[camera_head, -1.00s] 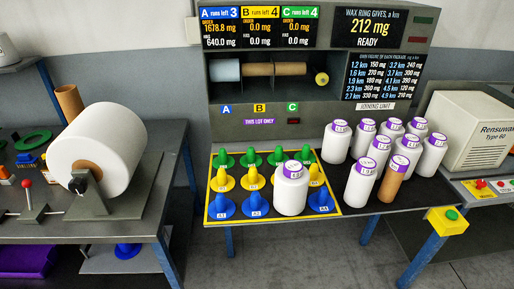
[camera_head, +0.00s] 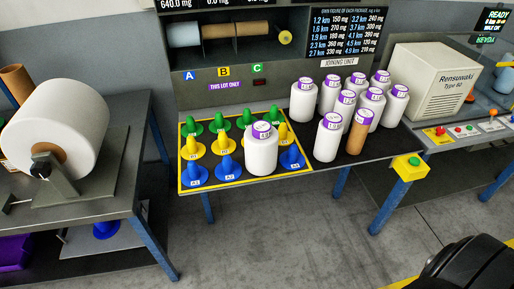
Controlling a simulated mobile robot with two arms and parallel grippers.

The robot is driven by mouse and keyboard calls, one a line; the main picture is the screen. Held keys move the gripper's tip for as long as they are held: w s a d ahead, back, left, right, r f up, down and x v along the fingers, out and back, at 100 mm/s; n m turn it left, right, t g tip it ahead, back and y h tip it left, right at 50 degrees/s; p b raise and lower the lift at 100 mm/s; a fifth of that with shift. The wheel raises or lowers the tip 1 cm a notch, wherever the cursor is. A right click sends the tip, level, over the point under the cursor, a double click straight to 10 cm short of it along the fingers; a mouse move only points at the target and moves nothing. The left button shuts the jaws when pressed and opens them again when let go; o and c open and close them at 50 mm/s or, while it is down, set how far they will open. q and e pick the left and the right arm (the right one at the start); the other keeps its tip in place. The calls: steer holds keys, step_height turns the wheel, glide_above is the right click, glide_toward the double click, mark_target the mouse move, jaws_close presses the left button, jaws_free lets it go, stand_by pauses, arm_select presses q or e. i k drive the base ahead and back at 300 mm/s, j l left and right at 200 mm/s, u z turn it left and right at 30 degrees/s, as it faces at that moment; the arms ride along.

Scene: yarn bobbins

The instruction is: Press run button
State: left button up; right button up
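A green push button (camera_head: 413,161) sits on top of a yellow box (camera_head: 410,171) at the front right corner of the winding bench. Nothing covers it and no gripper is near it. No label on it can be read. A dark rounded part, which looks like my own arm, shows at the bottom right, below and apart from the yellow box. No fingertips show on it, and neither gripper is in view.
The bench carries a yellow-edged board (camera_head: 186,187) with coloured pegs and one white bobbin (camera_head: 261,149). Several white bobbins and a brown tube (camera_head: 357,133) stand to its right. A Rensuwaki machine (camera_head: 430,75) has its own buttons. Grey floor lies open in front.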

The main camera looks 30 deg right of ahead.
mark_target(414, 162)
steer(key=z, duration=2.1)
steer(key=i+u, duration=0.1)
steer(key=u, duration=0.25)
steer(key=l+u, duration=0.15)
steer(key=u, duration=0.2)
steer(key=i+l+u, duration=0.1)
steer(key=u, duration=0.2)
steer(key=i+l+u, duration=0.15)
steer(key=l, duration=0.25)
steer(key=i+l+u, duration=0.15)
steer(key=l, duration=0.3)
steer(key=i+l+u, duration=0.2)
steer(key=l, duration=0.2)
steer(key=i+l+u, duration=0.15)
steer(key=l, duration=0.3)
steer(key=k, duration=0.05)
